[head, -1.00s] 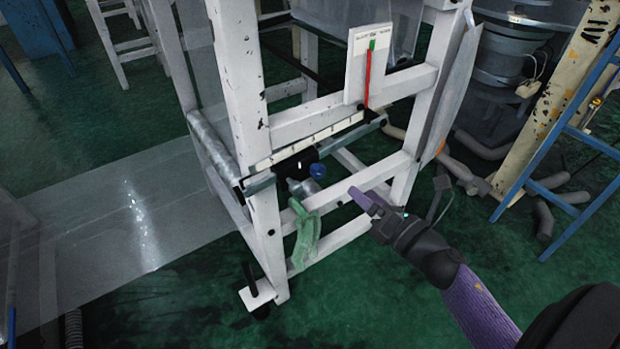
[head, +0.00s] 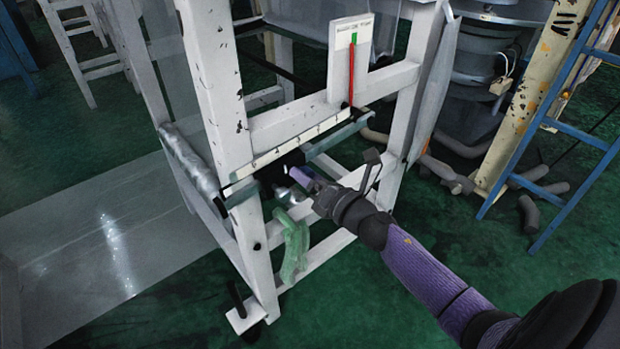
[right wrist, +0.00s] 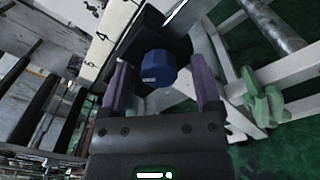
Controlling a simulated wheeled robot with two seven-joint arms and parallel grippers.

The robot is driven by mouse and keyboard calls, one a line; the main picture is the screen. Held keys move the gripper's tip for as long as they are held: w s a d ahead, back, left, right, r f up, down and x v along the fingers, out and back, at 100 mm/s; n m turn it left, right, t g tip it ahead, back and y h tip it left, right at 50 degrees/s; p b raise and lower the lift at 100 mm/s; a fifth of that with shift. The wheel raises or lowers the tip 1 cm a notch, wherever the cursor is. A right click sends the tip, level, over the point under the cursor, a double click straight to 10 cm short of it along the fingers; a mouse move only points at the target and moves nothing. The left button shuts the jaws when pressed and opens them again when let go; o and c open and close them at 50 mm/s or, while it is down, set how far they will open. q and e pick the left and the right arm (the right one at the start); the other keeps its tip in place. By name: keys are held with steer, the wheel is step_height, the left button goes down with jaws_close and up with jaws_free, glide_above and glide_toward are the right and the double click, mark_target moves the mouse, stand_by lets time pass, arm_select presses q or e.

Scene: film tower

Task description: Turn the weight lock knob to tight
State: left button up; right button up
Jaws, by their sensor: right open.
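The weight lock knob (right wrist: 158,67) is blue and faceted, with a small pale mark on its face. It sits on a dark block (right wrist: 150,40) in the right wrist view. My right gripper (right wrist: 160,78) is open, with one purple finger on each side of the knob; I cannot tell whether they touch it. In the head view my right gripper (head: 302,177) reaches the dark sliding block on the scale beam (head: 345,133) and hides the knob. My left gripper is not in view.
A white frame (head: 222,110) surrounds the beam. A numbered strip (head: 290,145) runs above it, and a plate with a red and green pointer (head: 348,55) stands above. Pipes and a blue ladder are at right.

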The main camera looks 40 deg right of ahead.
jaws_close()
arm_select(q)
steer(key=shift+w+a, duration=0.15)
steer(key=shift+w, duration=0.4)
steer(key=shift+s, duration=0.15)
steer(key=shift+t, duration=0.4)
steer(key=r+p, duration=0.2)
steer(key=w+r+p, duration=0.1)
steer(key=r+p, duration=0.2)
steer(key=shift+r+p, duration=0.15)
steer(key=shift+p, duration=0.15)
arm_select(e)
steer(key=m, duration=1.8)
steer(key=shift+t+h, duration=0.3)
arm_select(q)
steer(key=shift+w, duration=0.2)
arm_select(e)
steer(key=shift+a+m, duration=0.1)
steer(key=shift+m, duration=0.2)
